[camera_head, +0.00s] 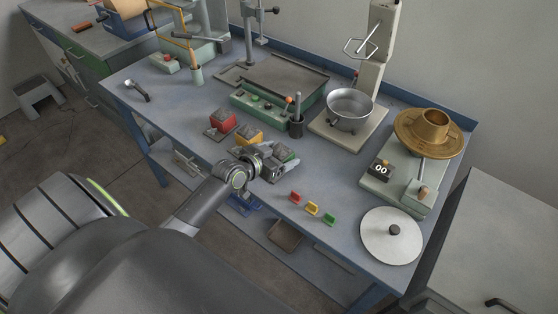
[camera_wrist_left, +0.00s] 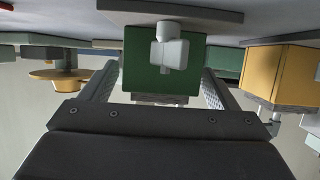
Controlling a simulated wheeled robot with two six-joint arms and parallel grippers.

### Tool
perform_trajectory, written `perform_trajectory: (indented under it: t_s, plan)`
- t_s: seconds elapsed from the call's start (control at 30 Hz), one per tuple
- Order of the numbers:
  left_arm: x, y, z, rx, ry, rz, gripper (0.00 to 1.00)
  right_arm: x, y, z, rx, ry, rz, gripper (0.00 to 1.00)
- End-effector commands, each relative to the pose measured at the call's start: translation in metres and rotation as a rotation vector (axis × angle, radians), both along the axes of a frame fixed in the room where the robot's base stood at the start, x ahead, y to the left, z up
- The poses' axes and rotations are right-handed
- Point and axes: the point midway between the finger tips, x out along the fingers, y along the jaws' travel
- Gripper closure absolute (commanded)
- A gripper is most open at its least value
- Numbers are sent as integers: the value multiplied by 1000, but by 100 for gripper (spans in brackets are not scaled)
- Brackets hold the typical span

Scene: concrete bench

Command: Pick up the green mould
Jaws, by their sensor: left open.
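The green mould (camera_head: 284,154) sits on the blue bench, at the near end of a row with the red mould (camera_head: 222,121) and the yellow mould (camera_head: 248,135). My left gripper (camera_head: 274,164) is at the green mould and partly hides it. In the left wrist view, the green mould (camera_wrist_left: 145,72) lies between the two spread fingers of the gripper (camera_wrist_left: 156,88), with a pale clamp-like fitting on its face. The fingers are open; I cannot tell whether either touches the mould. The yellow mould (camera_wrist_left: 280,75) shows close to the right. My right gripper is not in view.
Small red (camera_head: 294,198), yellow (camera_head: 312,208) and green (camera_head: 329,219) pieces lie near the front edge. A dark cup (camera_head: 296,129) stands behind the green mould.

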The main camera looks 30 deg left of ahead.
Motion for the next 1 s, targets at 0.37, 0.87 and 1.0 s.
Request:
perform_trajectory:
  t_s: [0.37,0.87,1.0]
  plan:
    - [0,0,0,0,0,0,39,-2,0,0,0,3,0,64]
    - [1,0,3,0,-6,0,93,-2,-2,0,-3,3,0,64]
    - [1,0,3,0,-6,0,93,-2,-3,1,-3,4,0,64]
